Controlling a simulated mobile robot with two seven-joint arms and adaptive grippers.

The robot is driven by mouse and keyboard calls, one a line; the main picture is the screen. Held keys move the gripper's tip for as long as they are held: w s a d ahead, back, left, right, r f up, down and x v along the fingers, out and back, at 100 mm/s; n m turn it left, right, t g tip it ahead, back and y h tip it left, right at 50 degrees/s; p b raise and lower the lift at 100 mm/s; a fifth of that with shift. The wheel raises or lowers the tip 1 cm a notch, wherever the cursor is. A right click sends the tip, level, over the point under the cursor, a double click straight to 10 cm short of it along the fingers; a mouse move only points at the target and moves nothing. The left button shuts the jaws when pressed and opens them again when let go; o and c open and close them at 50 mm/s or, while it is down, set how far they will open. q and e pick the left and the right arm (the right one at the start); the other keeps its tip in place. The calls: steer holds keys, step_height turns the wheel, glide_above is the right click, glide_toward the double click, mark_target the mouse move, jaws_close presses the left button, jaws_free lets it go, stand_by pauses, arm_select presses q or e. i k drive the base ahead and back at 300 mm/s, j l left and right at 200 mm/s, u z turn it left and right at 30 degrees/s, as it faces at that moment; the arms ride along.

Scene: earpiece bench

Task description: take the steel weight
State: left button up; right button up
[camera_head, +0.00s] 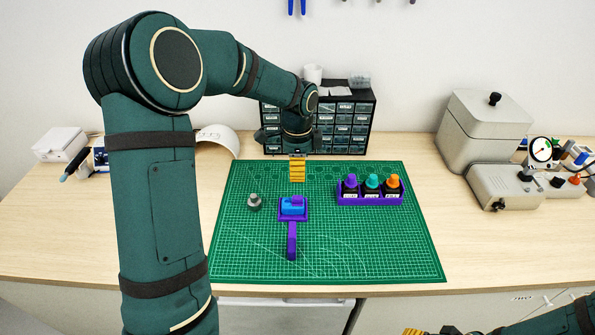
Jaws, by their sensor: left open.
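The steel weight (254,202) is a small grey knobbed piece standing upright on the left part of the green cutting mat (400,255). My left gripper (297,172) has yellow fingers pointing down above the back part of the mat. It is open and empty, to the right of the weight and farther back, and does not touch it. My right gripper (415,331) shows only a bit of yellow at the bottom edge, so its jaws cannot be read.
A purple holder (291,240) with blue and purple pieces lies right of the weight. A purple rack (371,199) with three capped bottles stands farther right. A drawer cabinet (348,125) stands behind my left gripper. Grey instruments (485,130) fill the right bench; the mat's front is clear.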

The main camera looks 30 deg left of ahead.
mark_target(254, 202)
steer(key=k, duration=1)
